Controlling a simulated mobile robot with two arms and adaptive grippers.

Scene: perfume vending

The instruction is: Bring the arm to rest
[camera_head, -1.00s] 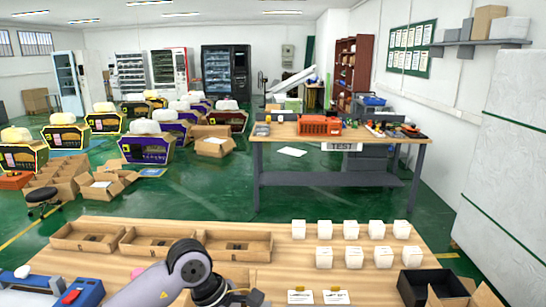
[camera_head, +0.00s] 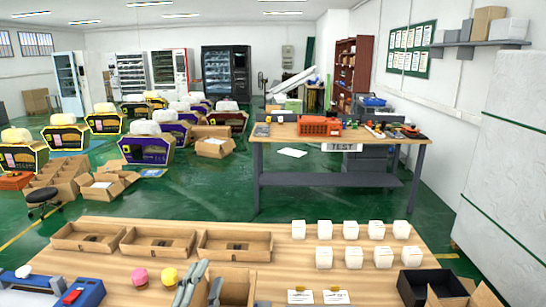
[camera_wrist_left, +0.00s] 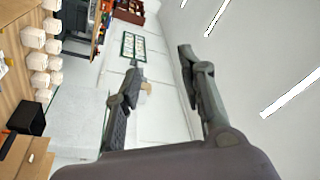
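My left gripper (camera_head: 211,274) shows at the bottom edge of the head view, with its two dark fingers pointing up. The rest of my left arm is out of the picture. In the left wrist view the two fingers of my left gripper (camera_wrist_left: 160,56) stand apart with nothing between them, so it is open and empty. Behind the fingers are the wall and ceiling, with the view turned on its side. In the head view the fingers overlap an open cardboard box (camera_head: 238,284). I cannot tell whether they touch it. My right gripper is not in view.
The wooden table (camera_head: 290,262) holds shallow cardboard trays (camera_head: 158,253), several white boxes (camera_head: 351,230), a black box (camera_head: 410,291), a pink item (camera_head: 140,276), a yellow item (camera_head: 170,275) and a blue device (camera_head: 82,290). A test table (camera_head: 337,146) stands behind.

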